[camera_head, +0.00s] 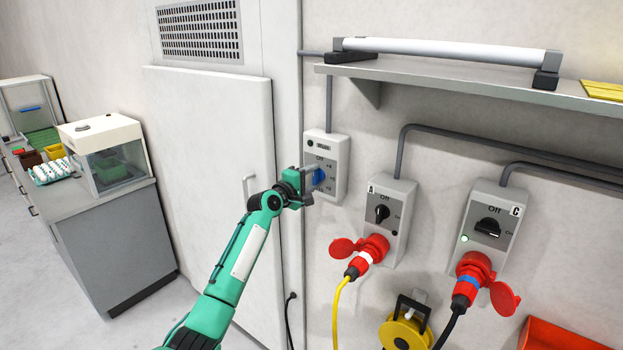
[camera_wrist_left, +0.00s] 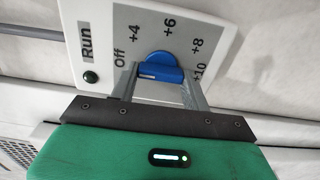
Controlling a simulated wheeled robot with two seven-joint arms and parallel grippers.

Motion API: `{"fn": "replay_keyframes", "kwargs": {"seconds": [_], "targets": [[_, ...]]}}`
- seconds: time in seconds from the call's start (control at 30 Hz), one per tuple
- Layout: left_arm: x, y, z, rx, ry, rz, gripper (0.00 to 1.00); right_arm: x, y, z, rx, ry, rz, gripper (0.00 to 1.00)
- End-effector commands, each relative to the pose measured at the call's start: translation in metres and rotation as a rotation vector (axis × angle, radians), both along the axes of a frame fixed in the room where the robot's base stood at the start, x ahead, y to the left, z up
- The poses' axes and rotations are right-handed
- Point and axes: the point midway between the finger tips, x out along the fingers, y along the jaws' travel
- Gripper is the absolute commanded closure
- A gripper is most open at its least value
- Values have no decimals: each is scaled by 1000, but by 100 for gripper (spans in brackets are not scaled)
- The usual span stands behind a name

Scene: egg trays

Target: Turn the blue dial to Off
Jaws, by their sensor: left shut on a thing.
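The blue dial (camera_head: 319,177) is on a pale control box (camera_head: 340,152) on the wall. In the left wrist view the blue dial (camera_wrist_left: 165,62) sits amid the labels Off, +4, +6, +8 and +10. A pale mark shows on the dial's left part, on the side of the Off label (camera_wrist_left: 120,58); its exact setting is hard to tell. My left gripper (camera_head: 313,181) is at the dial, with a finger on each side, shut on it. The Run lamp (camera_wrist_left: 90,77) looks dark green. My right gripper is in neither view.
Right of the dial are switch box A (camera_head: 393,196) and switch box C (camera_head: 488,220), with red plugs. A grey shelf (camera_head: 470,88) juts out above. A white door (camera_head: 212,160) with a handle is at the left. A counter (camera_head: 110,215) stands farther left.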

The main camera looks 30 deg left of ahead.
Motion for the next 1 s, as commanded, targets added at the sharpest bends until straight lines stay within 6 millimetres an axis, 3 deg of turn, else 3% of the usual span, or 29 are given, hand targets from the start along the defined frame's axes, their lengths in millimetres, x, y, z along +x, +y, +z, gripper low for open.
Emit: {"fn": "replay_keyframes", "kwargs": {"seconds": [0.17, 0.2, 0.3, 0.67, 0.87, 1.0], "targets": [[0, 1, 0, -3, -1, 1, 76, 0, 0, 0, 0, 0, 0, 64], [0, 1, 0, -3, -1, 1, 51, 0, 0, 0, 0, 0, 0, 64], [0, 1, 0, -2, -1, 1, 31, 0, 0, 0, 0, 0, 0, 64], [-3, 0, -1, -1, -1, 0, 31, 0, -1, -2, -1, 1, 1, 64], [-24, 2, -3, 0, -1, -1, 31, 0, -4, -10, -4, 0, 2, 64], [-50, 4, -4, 1, -2, 0, 31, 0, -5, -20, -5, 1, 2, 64]]}}
